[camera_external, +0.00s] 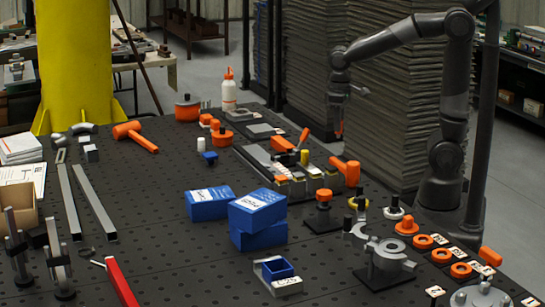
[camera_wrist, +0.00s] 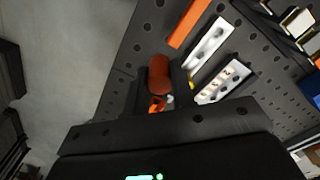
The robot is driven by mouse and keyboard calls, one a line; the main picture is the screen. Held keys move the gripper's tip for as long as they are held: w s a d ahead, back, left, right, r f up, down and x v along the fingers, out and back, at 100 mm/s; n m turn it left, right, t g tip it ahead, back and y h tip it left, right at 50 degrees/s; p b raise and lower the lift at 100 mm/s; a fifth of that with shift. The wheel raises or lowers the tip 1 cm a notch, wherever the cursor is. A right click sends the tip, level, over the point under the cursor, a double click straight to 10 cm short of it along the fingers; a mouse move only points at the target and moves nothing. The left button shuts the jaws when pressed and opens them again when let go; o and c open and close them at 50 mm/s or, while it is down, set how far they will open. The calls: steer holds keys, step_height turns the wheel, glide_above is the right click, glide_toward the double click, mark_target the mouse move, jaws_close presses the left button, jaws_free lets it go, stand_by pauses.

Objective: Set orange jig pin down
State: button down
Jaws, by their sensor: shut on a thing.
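My gripper (camera_external: 338,122) is raised over the far right edge of the black perforated table (camera_external: 150,220), jaws pointing down. In the wrist view, my gripper (camera_wrist: 161,88) is shut on the orange jig pin (camera_wrist: 160,70), whose rounded end shows between the fingers. A smaller orange part (camera_wrist: 157,104) shows lower between them. In the external view, only a small reddish-orange bit of the pin (camera_external: 339,128) shows at the fingertips. The pin appears to be above the table; the exact gap cannot be told.
Blue boxes (camera_external: 208,204) stand mid-table. Orange rings (camera_external: 422,241) and several knobs crowd the right edge. Bare table shows left of the blue boxes.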

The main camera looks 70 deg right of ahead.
steer(key=shift+d+r, duration=0.15)
steer(key=shift+w+r, duration=0.1)
steer(key=shift+w, duration=0.15)
steer(key=w+a, duration=0.7)
steer(key=w, duration=0.3)
steer(key=w+a, duration=0.7)
steer(key=w, duration=0.3)
steer(key=shift+w+a+f, duration=0.35)
steer(key=shift+a+f, duration=1.55)
steer(key=shift+a, duration=0.05)
steer(key=shift+w+a+f, duration=0.3)
steer(key=shift+a+f, duration=1.55)
steer(key=shift+a, duration=0.15)
steer(key=shift+w+a+f, duration=0.35)
steer(key=shift+a+f, duration=1.55)
steer(key=shift+a, duration=0.05)
